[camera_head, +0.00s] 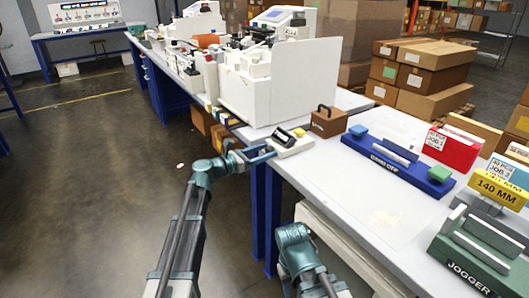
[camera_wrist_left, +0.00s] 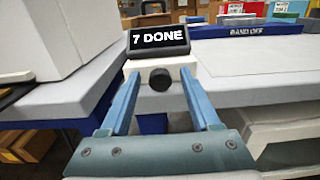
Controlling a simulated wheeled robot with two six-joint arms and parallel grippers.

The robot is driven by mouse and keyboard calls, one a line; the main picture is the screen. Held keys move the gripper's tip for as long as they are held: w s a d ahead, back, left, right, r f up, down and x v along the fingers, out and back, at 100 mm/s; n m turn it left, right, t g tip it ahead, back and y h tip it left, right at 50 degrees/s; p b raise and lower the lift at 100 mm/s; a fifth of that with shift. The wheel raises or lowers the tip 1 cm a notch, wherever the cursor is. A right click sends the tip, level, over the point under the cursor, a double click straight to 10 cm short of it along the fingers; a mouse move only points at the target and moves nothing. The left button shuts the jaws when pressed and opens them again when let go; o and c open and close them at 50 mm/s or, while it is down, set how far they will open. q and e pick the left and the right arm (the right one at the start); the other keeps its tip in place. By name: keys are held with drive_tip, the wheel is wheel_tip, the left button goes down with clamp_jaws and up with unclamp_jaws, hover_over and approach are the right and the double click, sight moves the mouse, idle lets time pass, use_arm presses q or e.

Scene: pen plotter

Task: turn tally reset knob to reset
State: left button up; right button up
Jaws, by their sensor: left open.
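The tally counter is a white box (camera_head: 294,147) with a tilted black display (camera_head: 283,136) at the table's near left edge. In the left wrist view the display (camera_wrist_left: 159,40) reads "7 DONE". Below it a round black knob (camera_wrist_left: 160,79) sticks out of the white front. My left gripper (camera_head: 265,153) is open in front of the box. In the left wrist view its two blue fingers (camera_wrist_left: 159,77) stand on either side of the knob, with a gap on each side. The head view does not show the knob clearly. My right gripper is out of view; only part of that arm shows.
A large white panelled machine (camera_head: 268,85) stands just behind and left of the counter. A brown box with a handle (camera_head: 327,121) is close on its right. A blue "BAND OFF" fixture (camera_head: 395,164) and a green "JOGGER" fixture (camera_head: 475,258) sit further right.

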use_arm(q)
drive_tip(key=shift+c, duration=0.2)
clamp_jaws()
drive_tip(key=shift+m, duration=1.4)
drive_tip(key=shift+o, duration=0.2)
unclamp_jaws()
drive_tip(key=shift+s, duration=0.1)
